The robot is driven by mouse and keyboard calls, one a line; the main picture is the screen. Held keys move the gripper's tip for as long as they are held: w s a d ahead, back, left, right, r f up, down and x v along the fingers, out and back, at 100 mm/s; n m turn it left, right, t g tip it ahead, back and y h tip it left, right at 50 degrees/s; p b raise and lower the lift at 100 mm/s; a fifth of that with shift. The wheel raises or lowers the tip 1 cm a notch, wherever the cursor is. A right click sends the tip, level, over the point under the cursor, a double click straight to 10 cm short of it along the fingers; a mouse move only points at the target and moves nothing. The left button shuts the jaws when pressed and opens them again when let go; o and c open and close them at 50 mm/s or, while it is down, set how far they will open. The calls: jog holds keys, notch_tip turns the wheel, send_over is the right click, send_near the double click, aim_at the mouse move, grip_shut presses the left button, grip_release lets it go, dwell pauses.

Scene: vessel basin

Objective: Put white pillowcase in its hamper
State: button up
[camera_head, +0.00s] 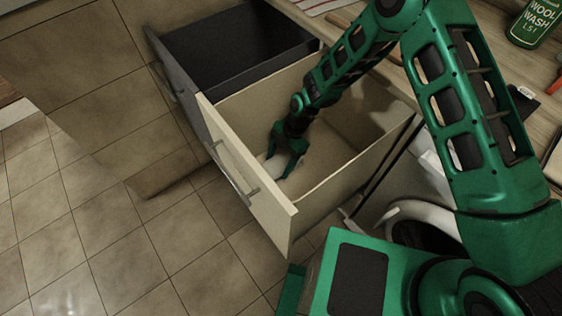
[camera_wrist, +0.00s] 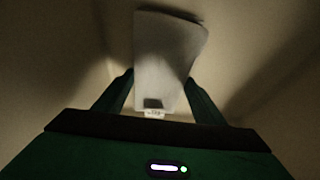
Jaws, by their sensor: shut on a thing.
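The white pillowcase (camera_wrist: 165,55) is a pale folded cloth between my gripper's fingers in the wrist view. In the head view a small part of the pillowcase (camera_head: 276,165) shows by the fingers. My gripper (camera_head: 288,160) is shut on it and reaches down inside the open cream pull-out hamper (camera_head: 245,185). The gripper also shows in the wrist view (camera_wrist: 158,95). Cream inner surfaces surround the cloth there. I cannot tell whether the cloth touches the hamper's bottom.
A dark grey open hamper (camera_head: 230,48) stands beside the cream one, to the left. A wooden counter (camera_head: 400,75) with a green wool wash bottle (camera_head: 535,22) lies at the right. A white round-doored machine (camera_head: 425,212) is close by. The tiled floor (camera_head: 100,240) at the left is clear.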

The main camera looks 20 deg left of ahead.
jog(key=o, duration=1.3)
jog(key=shift+o, duration=0.2)
jog(key=shift+r, duration=0.1)
jog(key=v, duration=1.2)
